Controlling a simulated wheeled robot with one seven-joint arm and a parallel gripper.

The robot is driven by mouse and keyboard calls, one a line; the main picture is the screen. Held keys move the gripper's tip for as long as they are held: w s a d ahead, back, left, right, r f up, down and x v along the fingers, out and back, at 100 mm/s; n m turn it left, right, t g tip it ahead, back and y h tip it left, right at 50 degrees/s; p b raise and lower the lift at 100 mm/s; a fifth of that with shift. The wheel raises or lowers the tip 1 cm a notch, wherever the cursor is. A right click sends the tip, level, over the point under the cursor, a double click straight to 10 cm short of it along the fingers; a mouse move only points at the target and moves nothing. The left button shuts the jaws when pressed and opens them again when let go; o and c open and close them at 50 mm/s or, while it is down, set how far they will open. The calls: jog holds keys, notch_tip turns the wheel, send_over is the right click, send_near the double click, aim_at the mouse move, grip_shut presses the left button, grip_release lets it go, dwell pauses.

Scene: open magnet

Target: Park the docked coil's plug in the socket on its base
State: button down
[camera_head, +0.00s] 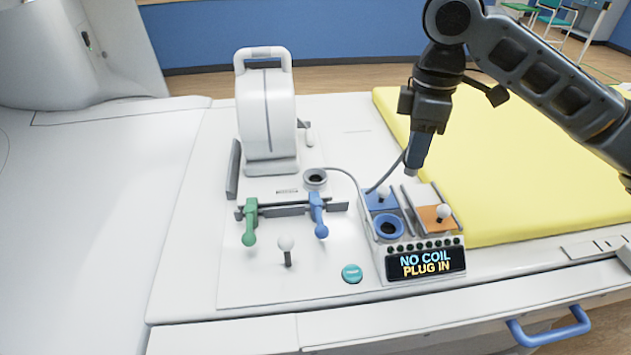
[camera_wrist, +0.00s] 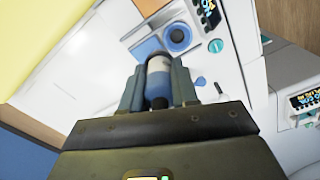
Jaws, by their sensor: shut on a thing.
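The docked coil (camera_head: 266,115) is a white upright unit with a top handle, standing on its base plate. On that base is a grey ring socket with a dark, empty opening (camera_head: 315,177). My gripper (camera_head: 419,148) is shut on the blue plug (camera_head: 411,171), above the back of the connector panel and to the right of the base socket. In the wrist view the plug (camera_wrist: 158,78), blue with a pale band, sits between both fingers (camera_wrist: 158,88). A grey cable (camera_head: 350,178) arcs from near the base socket towards the plug.
The connector panel has an empty blue ring socket (camera_head: 388,227) and white-knobbed levers on blue and orange plates (camera_head: 432,220). Its display (camera_head: 426,263) reads "NO COIL PLUG IN". Green (camera_head: 250,225) and blue (camera_head: 318,215) latch handles stand before the coil. A yellow mattress (camera_head: 500,160) lies right.

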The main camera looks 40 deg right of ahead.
jog(key=w+a, duration=0.2)
jog(key=w, duration=0.8)
jog(key=w+a, duration=0.3)
jog(key=w, duration=0.7)
jog(key=shift+p, duration=0.3)
dwell(0.4)
jog(key=shift+f+b, duration=1.85)
jog(key=shift+f, duration=3.1)
jog(key=shift+f+b, duration=0.55)
jog(key=shift+f, duration=1.15)
jog(key=c, duration=0.8)
grip_release()
jog(key=shift+r, duration=3.9)
